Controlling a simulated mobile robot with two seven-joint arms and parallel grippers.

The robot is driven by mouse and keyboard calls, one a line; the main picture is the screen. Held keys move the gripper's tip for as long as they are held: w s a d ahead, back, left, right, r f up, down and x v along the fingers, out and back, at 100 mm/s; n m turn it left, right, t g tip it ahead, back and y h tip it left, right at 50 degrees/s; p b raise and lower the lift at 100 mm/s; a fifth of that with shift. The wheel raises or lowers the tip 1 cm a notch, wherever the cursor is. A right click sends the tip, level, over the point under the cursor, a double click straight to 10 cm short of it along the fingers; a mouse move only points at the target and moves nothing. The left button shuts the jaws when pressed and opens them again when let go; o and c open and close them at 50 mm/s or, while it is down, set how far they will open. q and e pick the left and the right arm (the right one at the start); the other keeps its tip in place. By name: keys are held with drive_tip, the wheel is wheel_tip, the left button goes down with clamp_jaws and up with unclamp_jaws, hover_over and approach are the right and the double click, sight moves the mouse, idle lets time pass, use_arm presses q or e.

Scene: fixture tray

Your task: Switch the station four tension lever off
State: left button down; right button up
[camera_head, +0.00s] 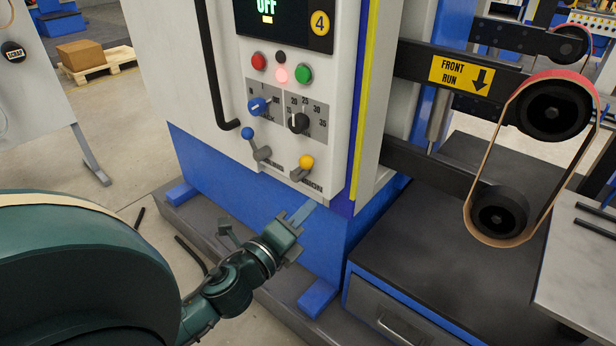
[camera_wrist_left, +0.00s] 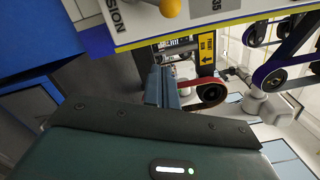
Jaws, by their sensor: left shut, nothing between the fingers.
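The station four panel (camera_head: 222,70) carries two levers on its lower part. The tension lever has a yellow knob (camera_head: 306,162) at the lower right, tilted up and right from its pivot, above a label partly readable as "NSION". The yellow knob also shows at the top edge of the left wrist view (camera_wrist_left: 170,8). My left gripper (camera_head: 302,212) is shut and empty, just below the panel's lower edge and under the yellow knob, apart from it. Its fingers show in the left wrist view (camera_wrist_left: 161,88). My right gripper is in neither view.
A blue-knobbed lever (camera_head: 247,133) stands left of the yellow one. Above are a blue selector (camera_head: 257,106), a black dial (camera_head: 299,122), and red (camera_head: 259,61) and green (camera_head: 303,74) buttons. A belt machine (camera_head: 500,212) stands right.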

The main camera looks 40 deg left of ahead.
sight(303, 167)
use_arm(q)
drive_tip(key=w+a+r, duration=0.2)
drive_tip(key=w+a, duration=0.1)
drive_tip(key=w, duration=0.3)
drive_tip(key=shift+w+a+p, duration=0.15)
drive_tip(key=shift+a+p, duration=0.05)
drive_tip(key=shift+p, duration=0.1)
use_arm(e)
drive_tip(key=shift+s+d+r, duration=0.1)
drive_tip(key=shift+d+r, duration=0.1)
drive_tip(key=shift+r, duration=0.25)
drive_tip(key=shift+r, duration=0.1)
use_arm(q)
drive_tip(key=shift+a+r+n+p, duration=0.15)
drive_tip(key=shift+n+p, duration=0.15)
drive_tip(key=shift+p, duration=0.15)
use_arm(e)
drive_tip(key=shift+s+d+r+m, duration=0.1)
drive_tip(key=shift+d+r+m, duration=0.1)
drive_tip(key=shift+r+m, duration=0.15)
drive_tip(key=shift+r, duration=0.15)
